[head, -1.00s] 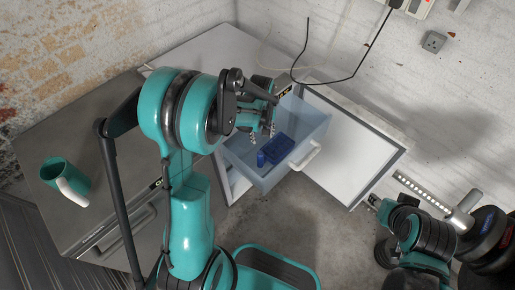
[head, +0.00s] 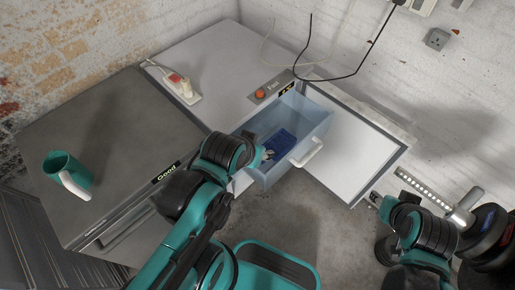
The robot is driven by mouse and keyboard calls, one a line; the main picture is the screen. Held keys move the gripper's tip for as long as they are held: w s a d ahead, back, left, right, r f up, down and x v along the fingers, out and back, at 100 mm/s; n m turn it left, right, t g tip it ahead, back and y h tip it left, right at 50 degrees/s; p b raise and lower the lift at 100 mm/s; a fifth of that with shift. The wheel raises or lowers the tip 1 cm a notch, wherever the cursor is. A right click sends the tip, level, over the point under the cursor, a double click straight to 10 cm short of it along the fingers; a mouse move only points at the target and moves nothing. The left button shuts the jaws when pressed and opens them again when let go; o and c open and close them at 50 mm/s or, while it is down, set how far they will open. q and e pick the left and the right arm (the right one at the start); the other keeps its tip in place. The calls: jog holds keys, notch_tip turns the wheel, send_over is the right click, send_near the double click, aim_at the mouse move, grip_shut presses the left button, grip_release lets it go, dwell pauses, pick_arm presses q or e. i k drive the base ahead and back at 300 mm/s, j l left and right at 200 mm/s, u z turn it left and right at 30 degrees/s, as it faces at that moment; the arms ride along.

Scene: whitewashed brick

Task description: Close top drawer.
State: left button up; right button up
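The top drawer (head: 279,174) is a translucent blue-grey box with a white handle (head: 306,153). It stands pulled out from the cabinet (head: 222,62), and a dark blue item (head: 282,143) lies inside it. My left gripper (head: 267,154) is at the left side of the drawer, mostly hidden behind my own arm.
A white open door or panel (head: 352,160) stands right of the drawer. A black cable (head: 340,78) hangs at the back wall.

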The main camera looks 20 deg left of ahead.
aim_at(266, 181)
jog(key=j+z, duration=0.15)
jog(key=z, duration=0.2)
jog(key=i+j+z, duration=0.1)
jog(key=z, duration=0.3)
jog(key=j+z, duration=0.35)
jog(key=i+l, duration=0.05)
jog(key=l, duration=0.05)
